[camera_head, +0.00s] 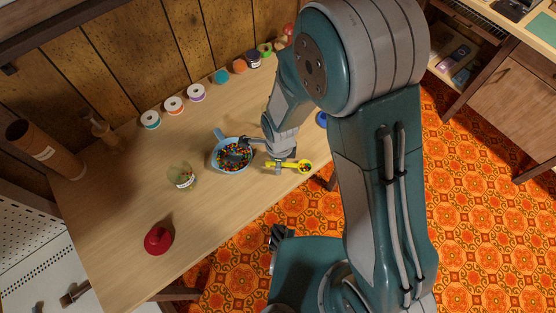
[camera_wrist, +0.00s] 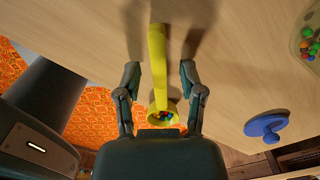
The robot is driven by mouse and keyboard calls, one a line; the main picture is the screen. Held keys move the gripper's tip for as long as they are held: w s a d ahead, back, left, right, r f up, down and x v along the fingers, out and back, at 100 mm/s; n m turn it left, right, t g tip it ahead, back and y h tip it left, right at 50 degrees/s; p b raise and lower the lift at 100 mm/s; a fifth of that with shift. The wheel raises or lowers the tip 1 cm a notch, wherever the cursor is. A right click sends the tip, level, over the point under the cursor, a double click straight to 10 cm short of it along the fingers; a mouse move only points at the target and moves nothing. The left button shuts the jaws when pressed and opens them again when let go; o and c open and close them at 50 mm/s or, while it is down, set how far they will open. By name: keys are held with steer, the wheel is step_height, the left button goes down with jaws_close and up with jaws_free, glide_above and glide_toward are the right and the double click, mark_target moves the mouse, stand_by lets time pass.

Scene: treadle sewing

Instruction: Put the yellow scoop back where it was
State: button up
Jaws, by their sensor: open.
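The yellow scoop (camera_head: 304,167) is near the front edge of the table in the head view, with small coloured beads in its bowl. In the wrist view its yellow handle (camera_wrist: 157,60) runs up the middle and its bead-filled bowl sits close to my palm. My gripper (camera_wrist: 160,74) is open, with a finger on each side of the handle and a visible gap on both sides. In the head view my gripper (camera_head: 281,157) is right at the scoop and partly covers it. I cannot tell whether the scoop rests fully on the table.
A light-blue bowl of beads (camera_head: 218,154) stands just left of my gripper. A glass jar (camera_head: 181,177) and a red lid (camera_head: 158,241) are farther left. A blue lid (camera_wrist: 266,125) and another bead container (camera_wrist: 304,42) are right in the wrist view. Spools (camera_head: 173,105) line the back.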

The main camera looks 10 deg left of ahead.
steer(key=shift+d+r, duration=0.2)
steer(key=shift+r, duration=0.05)
step_height(320, 180, up, 12)
stand_by(0.3)
steer(key=shift+a+f, duration=0.1)
steer(key=d+r+n+t, duration=0.2)
steer(key=d+r+n, duration=0.5)
steer(key=d+r, duration=0.5)
steer(key=s+d+r+n+t, duration=0.3)
steer(key=s+d+r+n, duration=0.5)
steer(key=d+n, duration=0.2)
steer(key=shift+d+r+t, duration=0.25)
steer(key=shift+t, duration=0.05)
steer(key=shift+a, duration=0.1)
